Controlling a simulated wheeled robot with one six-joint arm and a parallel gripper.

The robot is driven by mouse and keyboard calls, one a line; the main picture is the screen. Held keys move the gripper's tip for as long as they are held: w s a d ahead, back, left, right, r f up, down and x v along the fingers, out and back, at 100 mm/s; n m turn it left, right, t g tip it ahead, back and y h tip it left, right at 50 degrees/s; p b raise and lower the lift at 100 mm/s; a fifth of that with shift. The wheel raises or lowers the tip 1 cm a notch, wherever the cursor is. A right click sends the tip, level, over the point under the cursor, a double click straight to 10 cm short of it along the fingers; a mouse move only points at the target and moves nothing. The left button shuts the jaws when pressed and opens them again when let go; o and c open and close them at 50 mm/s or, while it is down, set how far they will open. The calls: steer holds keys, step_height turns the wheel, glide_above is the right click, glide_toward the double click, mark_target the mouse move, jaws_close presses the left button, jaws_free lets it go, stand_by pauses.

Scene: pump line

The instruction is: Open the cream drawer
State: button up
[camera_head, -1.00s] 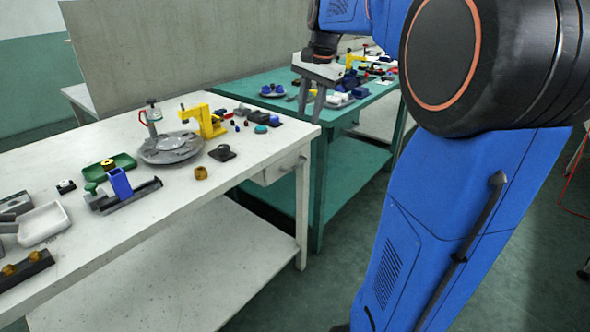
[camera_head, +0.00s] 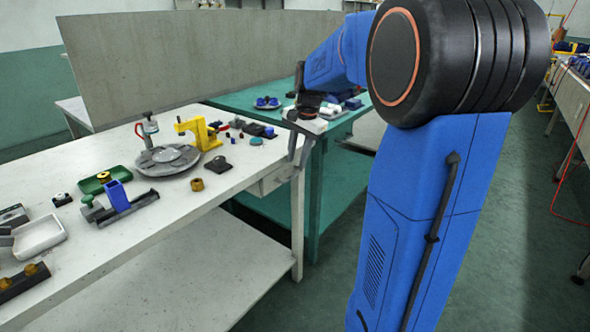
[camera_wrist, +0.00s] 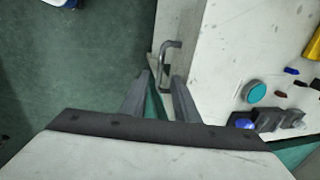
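The cream drawer (camera_head: 272,182) sits under the right end of the white table's top and looks shut. Its front also shows in the wrist view (camera_wrist: 181,24), with a grey bar handle (camera_wrist: 166,62). My gripper (camera_head: 298,158) points down beside the drawer front in the head view and partly hides the handle there. In the wrist view my gripper (camera_wrist: 161,78) is open, with its two fingers apart. The near part of the handle appears between the fingertips. I cannot tell whether either finger touches it.
The white table (camera_head: 95,240) carries a grey round plate (camera_head: 168,163), a yellow clamp-like part (camera_head: 198,133) and several small parts. A green table (camera_head: 240,98) stands behind. Open floor (camera_head: 315,285) lies in front of the drawer.

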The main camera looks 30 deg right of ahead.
mark_target(294, 175)
steer(key=shift+w+a+f, duration=0.1)
steer(key=shift+w+f, duration=0.15)
steer(key=shift+f, duration=0.95)
steer(key=shift+w+a+f, duration=0.1)
steer(key=shift+w+f, duration=0.1)
steer(key=shift+f, duration=1)
steer(key=shift+c, duration=0.7)
jaws_close()
